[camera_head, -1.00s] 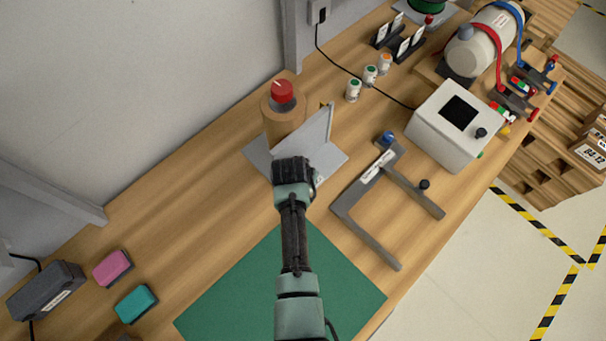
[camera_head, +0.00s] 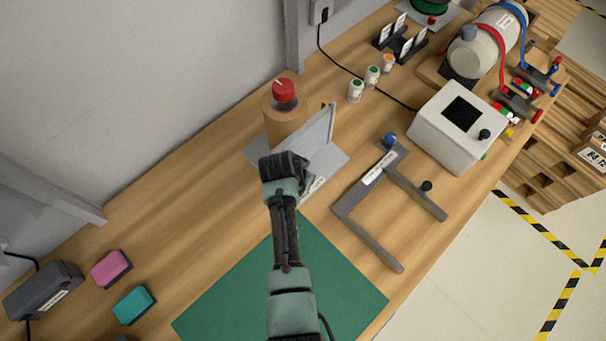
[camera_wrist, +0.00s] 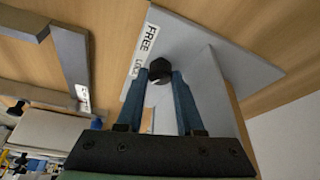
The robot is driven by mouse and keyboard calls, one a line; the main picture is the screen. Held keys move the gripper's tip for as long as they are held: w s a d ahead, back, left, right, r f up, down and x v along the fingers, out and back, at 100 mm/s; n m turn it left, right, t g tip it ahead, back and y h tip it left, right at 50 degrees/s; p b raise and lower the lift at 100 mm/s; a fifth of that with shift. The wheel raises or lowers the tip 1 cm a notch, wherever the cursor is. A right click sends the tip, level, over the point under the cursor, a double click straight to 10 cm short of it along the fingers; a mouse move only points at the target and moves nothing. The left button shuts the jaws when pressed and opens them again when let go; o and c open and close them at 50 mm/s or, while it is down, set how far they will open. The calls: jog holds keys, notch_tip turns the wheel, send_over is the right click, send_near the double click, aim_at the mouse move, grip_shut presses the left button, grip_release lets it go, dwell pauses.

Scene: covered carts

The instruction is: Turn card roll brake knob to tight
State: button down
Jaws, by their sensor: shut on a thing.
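The brown card roll (camera_head: 284,128) stands upright on a grey metal stand (camera_head: 318,138), with a red cap (camera_head: 284,91) on top. In the wrist view a black knob (camera_wrist: 160,68) sits on the grey stand (camera_wrist: 205,40), next to a white label (camera_wrist: 146,45) reading FREE, with a second word partly hidden. My gripper (camera_wrist: 160,76) is shut on this knob, with a blue finger on each side. In the head view my gripper (camera_head: 284,166) is at the stand's front, and my wrist hides the knob. Which way the knob points is not clear.
A grey bracket frame (camera_head: 350,215) with a blue knob lies right of the stand. A white box (camera_head: 445,135) stands beyond it. A green mat (camera_head: 290,290) lies in front. Pink (camera_head: 111,268) and teal (camera_head: 133,305) blocks lie at the left, with bare wood between.

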jog(key=c, duration=0.5)
grip_release()
jog(key=shift+c, duration=0.2)
